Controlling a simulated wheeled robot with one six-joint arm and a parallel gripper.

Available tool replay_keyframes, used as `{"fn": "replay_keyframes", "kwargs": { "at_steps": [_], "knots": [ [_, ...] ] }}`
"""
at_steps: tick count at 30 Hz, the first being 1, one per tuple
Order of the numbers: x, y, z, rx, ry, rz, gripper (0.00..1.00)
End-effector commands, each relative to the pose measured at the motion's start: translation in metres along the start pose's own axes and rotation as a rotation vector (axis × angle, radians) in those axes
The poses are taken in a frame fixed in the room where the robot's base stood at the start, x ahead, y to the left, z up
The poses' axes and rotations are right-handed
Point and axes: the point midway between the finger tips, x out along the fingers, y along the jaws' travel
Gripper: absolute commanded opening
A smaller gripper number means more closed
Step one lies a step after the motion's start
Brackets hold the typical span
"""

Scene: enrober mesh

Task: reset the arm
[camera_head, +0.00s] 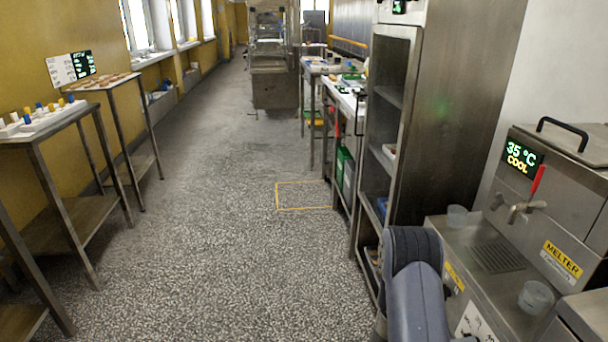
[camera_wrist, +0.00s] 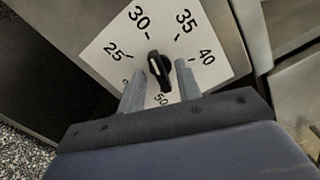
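My gripper (camera_wrist: 160,68) is open in the wrist view, its two grey fingers apart. A black dial knob (camera_wrist: 159,70) with a white pointer line shows between the fingertips; I cannot tell whether they touch it. The knob sits on a white scale plate (camera_wrist: 100,50) marked 25, 30, 35, 40 and 50, with other numbers partly hidden by the fingers. In the head view my bent grey arm (camera_head: 415,285) is at the lower right, in front of the melter (camera_head: 545,215). My gripper is hidden there.
The melter's display reads 35 °C COOL, and its tap has a red lever (camera_head: 538,181). Clear cups (camera_head: 536,297) stand on its ledge. A tall steel rack (camera_head: 400,150) stands just beyond my arm. Tables (camera_head: 50,125) line the left wall. The speckled aisle floor (camera_head: 210,240) is clear.

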Motion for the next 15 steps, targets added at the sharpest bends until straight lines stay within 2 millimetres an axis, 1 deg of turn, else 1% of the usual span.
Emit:
{"fn": "replay_keyframes", "kwargs": {
  "at_steps": [1, 15],
  "knots": [
    [-0.0005, 0.0041, -0.0013, 0.046, -0.001, 0.000, 0.33],
    [-0.0008, 0.0042, -0.0022, 0.498, 0.000, 0.000, 0.33]
  ]
}}
